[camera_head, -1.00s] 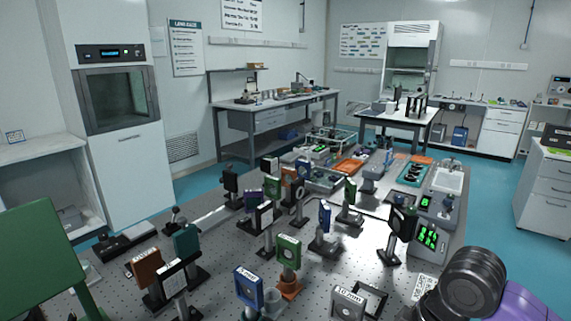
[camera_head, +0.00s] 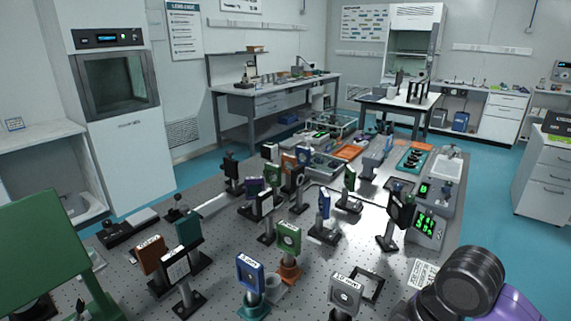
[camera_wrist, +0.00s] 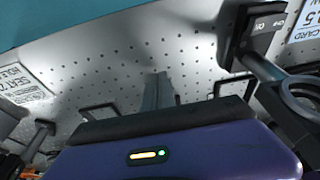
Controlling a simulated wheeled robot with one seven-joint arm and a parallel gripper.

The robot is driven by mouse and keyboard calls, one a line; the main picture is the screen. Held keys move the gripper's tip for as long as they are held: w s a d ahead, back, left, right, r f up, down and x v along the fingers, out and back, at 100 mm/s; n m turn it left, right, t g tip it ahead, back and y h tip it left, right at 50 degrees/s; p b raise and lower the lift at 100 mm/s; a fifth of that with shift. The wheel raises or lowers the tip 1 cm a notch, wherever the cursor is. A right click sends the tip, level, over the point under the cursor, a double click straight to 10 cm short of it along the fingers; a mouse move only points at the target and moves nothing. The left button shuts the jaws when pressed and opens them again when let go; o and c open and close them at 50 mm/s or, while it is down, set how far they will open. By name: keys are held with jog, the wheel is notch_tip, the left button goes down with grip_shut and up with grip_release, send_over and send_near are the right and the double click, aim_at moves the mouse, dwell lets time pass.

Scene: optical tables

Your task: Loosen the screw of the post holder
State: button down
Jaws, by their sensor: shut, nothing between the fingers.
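Several optic mounts on posts stand on the perforated optical table (camera_head: 225,285). A blue mount (camera_head: 250,272) has a teal base, a green mount (camera_head: 289,238) an orange base, and a grey-white mount (camera_head: 345,290) stands at the front. I cannot tell which post holder is meant; no screw is clear at this size. In the wrist view my gripper (camera_wrist: 157,92) is shut and empty, beyond its purple body, over bare tabletop. A black post-like part (camera_wrist: 235,38) stands to its right. The fingertips do not show in the head view.
Orange (camera_head: 150,255) and teal (camera_head: 188,229) mounts stand at the left of the table. A box with green digits (camera_head: 426,228) is at the right edge. A green panel (camera_head: 40,250) rises at the near left. Bare tabletop lies between the mounts.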

jog(key=a+p+v, duration=0.1)
jog(key=p+v, duration=0.4)
jog(key=shift+w+r, duration=0.25)
jog(key=shift+r, duration=0.3)
jog(key=shift+d, duration=0.1)
